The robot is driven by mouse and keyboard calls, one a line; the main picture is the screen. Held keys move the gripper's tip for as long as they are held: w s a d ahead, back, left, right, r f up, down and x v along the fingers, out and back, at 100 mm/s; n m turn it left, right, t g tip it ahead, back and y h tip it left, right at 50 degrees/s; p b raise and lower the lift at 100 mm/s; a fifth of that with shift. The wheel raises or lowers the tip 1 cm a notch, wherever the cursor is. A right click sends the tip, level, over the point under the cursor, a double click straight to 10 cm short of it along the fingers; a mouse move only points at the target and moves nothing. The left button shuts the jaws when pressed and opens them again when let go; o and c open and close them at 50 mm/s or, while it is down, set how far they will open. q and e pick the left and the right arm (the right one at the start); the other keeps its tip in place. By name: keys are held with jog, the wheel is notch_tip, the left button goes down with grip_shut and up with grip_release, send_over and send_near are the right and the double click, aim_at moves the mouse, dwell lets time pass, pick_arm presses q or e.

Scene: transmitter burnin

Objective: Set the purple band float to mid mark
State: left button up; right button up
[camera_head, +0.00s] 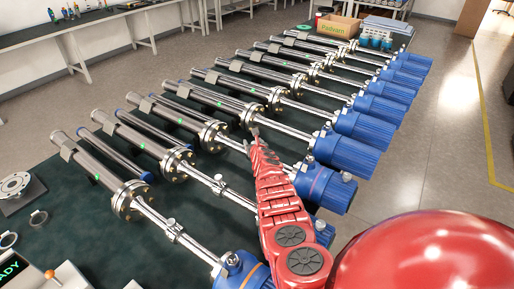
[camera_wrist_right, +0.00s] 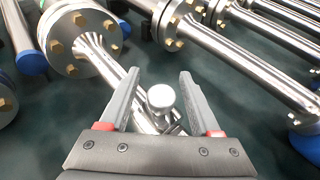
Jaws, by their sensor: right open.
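Several steel level transmitters lie side by side on a dark green table, with tubes, bolted flanges and blue heads. My right gripper (camera_head: 254,138) reaches in over the middle of the row. In the right wrist view my right gripper (camera_wrist_right: 159,75) is open, its fingers on either side of a round silver knob (camera_wrist_right: 161,98) on a steel neck. I cannot tell whether the fingers touch it. A flange (camera_wrist_right: 80,42) is beyond at the upper left. My left gripper is not in view.
Green lights (camera_head: 97,178) show along the tubes. A ready display (camera_head: 10,268) and loose flange (camera_head: 16,185) are at the left. A cardboard box (camera_head: 338,26) stands at the far end. The row is tightly spaced, with narrow gaps of bare table.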

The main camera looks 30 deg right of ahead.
jog(key=r+p, duration=0.1)
jog(key=s+a+p, duration=0.1)
jog(key=p, duration=0.1)
jog(key=shift+s+r, duration=0.25)
jog(key=shift+r, duration=0.15)
jog(key=p+v, duration=1.4)
jog(key=shift+s+f, duration=0.2)
jog(key=shift+s, duration=0.3)
